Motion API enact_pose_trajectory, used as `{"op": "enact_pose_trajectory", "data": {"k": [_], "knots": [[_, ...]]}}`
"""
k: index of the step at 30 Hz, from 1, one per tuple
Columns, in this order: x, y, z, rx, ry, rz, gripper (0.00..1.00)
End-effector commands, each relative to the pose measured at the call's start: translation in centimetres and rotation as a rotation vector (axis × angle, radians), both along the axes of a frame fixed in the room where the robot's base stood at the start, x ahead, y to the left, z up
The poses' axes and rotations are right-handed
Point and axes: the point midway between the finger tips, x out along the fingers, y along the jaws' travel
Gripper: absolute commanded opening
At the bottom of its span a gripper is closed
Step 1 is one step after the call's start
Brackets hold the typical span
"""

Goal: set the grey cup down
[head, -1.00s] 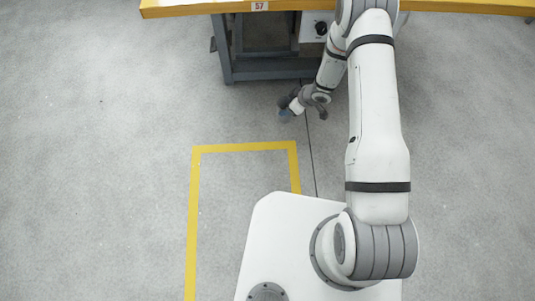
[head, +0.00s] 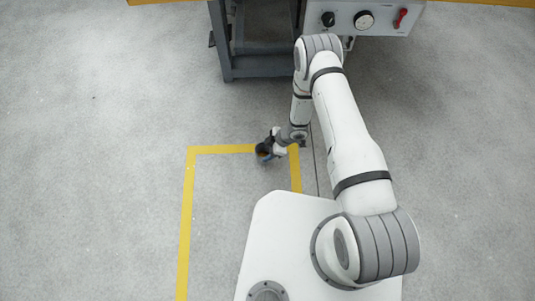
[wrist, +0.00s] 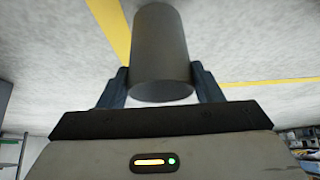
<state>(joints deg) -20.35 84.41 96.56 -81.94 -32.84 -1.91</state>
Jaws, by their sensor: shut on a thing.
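The grey cup (wrist: 162,52) is a plain cylinder held between the two fingers of my gripper (wrist: 162,85) in the wrist view. The fingers press on its two sides. In the head view my gripper (head: 265,153) is small and hangs over the top line of the yellow floor marking. The cup shows there only as a small dark round shape, partly hidden by the gripper. I cannot tell how far it is above the floor.
A yellow taped outline (head: 187,210) marks the grey floor in front of my base. A dark metal frame (head: 228,60) and a control panel (head: 370,19) with a gauge and red switch stand at the back. The floor on the left is clear.

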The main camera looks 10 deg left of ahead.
Motion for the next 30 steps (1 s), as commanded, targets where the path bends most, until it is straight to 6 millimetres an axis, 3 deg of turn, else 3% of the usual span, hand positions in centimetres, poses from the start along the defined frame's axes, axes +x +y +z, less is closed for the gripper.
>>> {"op": "enact_pose_trajectory", "data": {"k": [6, 17, 18, 26, 30], "knots": [[0.0, -0.1, -3.2, 0.000, 0.000, -0.002, 0.21], [0.1, -0.1, -3.5, 0.000, 0.000, -0.004, 0.21], [0.1, -0.1, -3.5, 0.000, 0.000, -0.004, 0.60], [0.1, -0.1, -3.3, 0.000, 0.000, -0.004, 0.81], [0.1, -0.2, -3.3, 0.000, 0.000, -0.004, 0.81]]}}
